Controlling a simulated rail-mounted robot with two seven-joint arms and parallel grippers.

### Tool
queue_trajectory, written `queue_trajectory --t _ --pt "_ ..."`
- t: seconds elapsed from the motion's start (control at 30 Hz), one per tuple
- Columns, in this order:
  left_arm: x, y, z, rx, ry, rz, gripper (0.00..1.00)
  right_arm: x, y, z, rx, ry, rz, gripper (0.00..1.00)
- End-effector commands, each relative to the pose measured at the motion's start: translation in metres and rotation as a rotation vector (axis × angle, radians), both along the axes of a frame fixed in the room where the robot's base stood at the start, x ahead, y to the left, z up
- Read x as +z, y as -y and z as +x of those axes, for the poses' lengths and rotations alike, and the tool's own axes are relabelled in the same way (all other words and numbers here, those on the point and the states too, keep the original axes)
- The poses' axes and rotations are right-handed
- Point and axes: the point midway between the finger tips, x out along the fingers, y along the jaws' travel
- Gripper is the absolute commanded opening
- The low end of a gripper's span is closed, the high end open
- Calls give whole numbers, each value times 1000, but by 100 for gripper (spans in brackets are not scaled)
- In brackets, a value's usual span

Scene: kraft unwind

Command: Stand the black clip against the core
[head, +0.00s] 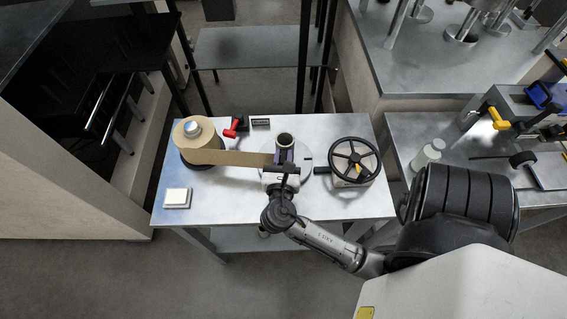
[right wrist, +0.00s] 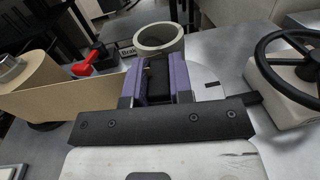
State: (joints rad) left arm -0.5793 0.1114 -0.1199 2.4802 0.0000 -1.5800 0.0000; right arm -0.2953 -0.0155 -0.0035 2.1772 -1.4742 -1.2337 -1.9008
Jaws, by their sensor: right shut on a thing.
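My right gripper (head: 284,157) is over the middle of the metal table, just on the near side of the core (head: 285,139), an upright grey tube on a round plate. In the right wrist view its purple fingers (right wrist: 158,75) are shut on the black clip (right wrist: 157,84), which sits between them. The core (right wrist: 159,39) stands directly beyond the fingertips; I cannot tell whether the clip touches it. The clip's lower part is hidden by the gripper body. My left gripper is not in view.
The kraft roll (head: 199,146) stands left, its paper strip (head: 238,158) running toward the core. A black handwheel (head: 354,150) is right. A white square pad (head: 177,198) lies front left.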

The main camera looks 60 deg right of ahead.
Motion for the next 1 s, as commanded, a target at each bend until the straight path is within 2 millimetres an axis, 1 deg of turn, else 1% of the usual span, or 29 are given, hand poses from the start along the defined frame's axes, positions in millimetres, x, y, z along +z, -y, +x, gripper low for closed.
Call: queue_trajectory --t 0.03,0.2,0.6,0.63,0.9,1.0 --pt "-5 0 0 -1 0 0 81 -9 0 0 1 -4 -1 0" --pt "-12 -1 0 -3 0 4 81 -30 0 0 3 -3 -1 0" --pt "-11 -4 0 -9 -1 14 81 -34 0 0 2 -1 1 0" --pt "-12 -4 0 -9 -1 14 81 -34 0 0 2 -1 1 22" --pt "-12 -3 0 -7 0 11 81 -34 0 0 1 -1 1 46" --pt "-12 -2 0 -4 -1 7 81 -34 0 0 1 -1 1 46"
